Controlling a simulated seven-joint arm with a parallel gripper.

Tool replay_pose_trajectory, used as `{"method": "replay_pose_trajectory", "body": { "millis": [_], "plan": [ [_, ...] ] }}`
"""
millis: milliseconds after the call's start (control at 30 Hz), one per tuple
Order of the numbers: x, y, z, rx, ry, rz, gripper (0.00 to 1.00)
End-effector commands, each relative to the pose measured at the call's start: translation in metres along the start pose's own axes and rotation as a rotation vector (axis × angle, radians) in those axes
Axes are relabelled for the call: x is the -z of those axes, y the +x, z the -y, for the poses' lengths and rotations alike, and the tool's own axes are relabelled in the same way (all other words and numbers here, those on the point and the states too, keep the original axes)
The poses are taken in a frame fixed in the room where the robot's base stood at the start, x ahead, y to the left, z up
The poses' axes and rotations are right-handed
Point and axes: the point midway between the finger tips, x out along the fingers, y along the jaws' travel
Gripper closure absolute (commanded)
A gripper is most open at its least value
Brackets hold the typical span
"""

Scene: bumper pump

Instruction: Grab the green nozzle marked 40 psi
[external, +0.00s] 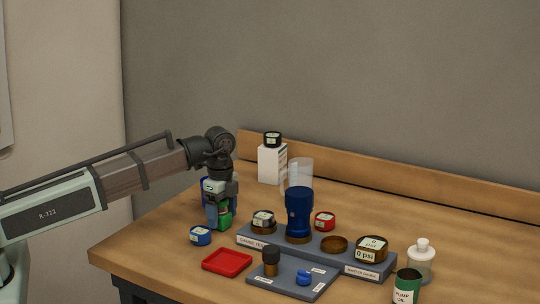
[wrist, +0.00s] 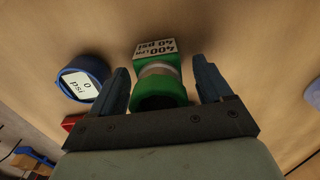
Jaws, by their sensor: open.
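The green nozzle (wrist: 158,95) stands between the two fingers of my gripper (wrist: 161,70) in the wrist view. Its label reads 40 psi upside down, with a pale band between its green ends. The fingers are open, one on each side of it, and I cannot tell if either touches it. In the external view, my gripper (external: 219,214) points down at the table's left part, and the green nozzle (external: 225,216) shows partly behind the fingers.
A blue piece marked 0 psi (wrist: 84,80) is close on the left; it shows in the external view (external: 200,236). A red tray (external: 227,273) lies in front. A white box (external: 268,165) stands behind.

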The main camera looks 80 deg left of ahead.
Motion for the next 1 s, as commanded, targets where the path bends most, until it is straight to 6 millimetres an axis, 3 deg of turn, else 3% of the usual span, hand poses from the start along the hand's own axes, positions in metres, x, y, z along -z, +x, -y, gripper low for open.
{"method": "replay_pose_trajectory", "body": {
  "millis": [100,367,1000],
  "plan": [
    [-0.0002,0.0117,-0.0005,-0.001,0.0,0.0,0.21],
    [0.0001,0.0135,-0.0001,0.0,0.0,0.0,0.21],
    [0.0001,0.0132,-0.0002,0.0,0.0,0.0,0.83]
  ]
}}
